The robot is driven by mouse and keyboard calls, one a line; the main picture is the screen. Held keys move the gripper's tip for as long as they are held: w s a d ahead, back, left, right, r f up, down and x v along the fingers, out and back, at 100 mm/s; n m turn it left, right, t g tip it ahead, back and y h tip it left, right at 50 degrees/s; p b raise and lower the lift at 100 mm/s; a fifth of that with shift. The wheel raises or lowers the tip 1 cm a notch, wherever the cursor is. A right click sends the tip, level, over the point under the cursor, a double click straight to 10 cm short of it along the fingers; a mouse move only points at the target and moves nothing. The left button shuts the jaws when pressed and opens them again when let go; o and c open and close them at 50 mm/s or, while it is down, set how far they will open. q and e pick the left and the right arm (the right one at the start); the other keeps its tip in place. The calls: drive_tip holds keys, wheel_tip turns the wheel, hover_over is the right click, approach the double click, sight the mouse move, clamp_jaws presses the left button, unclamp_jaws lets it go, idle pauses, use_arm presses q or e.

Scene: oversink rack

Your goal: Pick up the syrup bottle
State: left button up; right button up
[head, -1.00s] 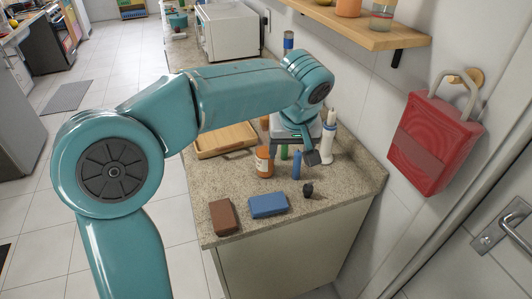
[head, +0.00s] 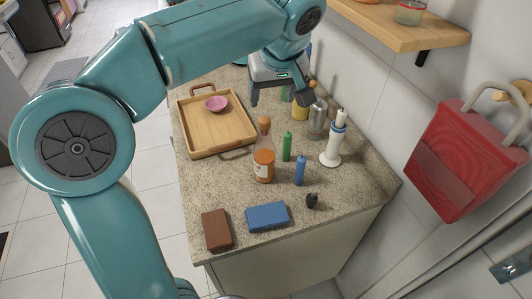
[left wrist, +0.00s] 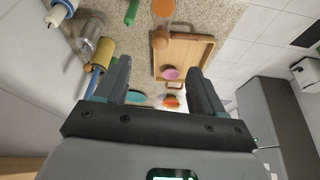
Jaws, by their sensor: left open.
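The syrup bottle (head: 264,160) looks like the amber-brown bottle with a pale label and an orange-brown cap. It stands upright on the speckled counter, right of the tray's near corner. It also shows at the top of the left wrist view (left wrist: 163,12), cut off by the edge. My left gripper (head: 279,100) is open and empty, above the counter and farther back than the bottle, apart from it. Its two fingers also show spread in the left wrist view (left wrist: 158,72). My right gripper is in neither view.
A wooden tray (head: 190,130) with a pink bowl (head: 216,103) lies left of the bottle. Green (head: 287,146) and blue (head: 300,170) bottles and a white holder (head: 331,150) stand right. Blue (head: 267,217) and brown (head: 217,230) blocks lie in front. A wall shelf (head: 400,25) overhangs the back right.

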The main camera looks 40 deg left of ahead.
sight(264, 129)
use_arm(q)
drive_tip(key=x, duration=1.1)
drive_tip(key=shift+d, duration=0.1)
drive_tip(key=shift+f, duration=0.3)
drive_tip(key=p+x, duration=0.1)
drive_tip(key=x, duration=0.4)
drive_tip(key=shift+a+p, duration=0.25)
drive_tip(key=shift+p, duration=0.15)
drive_tip(key=shift+s+r, duration=0.1)
drive_tip(key=shift+s, duration=0.05)
clamp_jaws()
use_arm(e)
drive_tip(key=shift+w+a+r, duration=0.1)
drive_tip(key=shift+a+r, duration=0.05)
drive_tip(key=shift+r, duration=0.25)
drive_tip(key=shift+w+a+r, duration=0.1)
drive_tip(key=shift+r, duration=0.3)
